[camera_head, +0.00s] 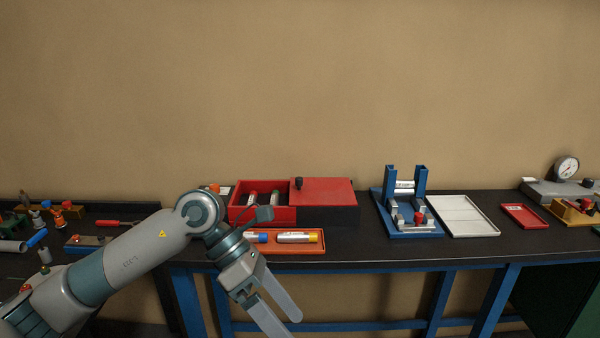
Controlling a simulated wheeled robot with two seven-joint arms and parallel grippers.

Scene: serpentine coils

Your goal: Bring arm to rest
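My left arm (130,258) comes in from the lower left and reaches to the front of the bench. My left gripper (288,322) hangs at its end, in front of the bench edge and below the top. Its two fingers point down to the right with a gap between them, and nothing shows between them. My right arm and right gripper are out of view.
The dark bench (370,247) holds a red box (262,214), an orange tray (318,247) with cylinders, a blue stand (422,182), a white tray (463,215), a red tray (524,216) and a dial gauge (566,168). Tools lie at left, including a red-handled screwdriver (108,223).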

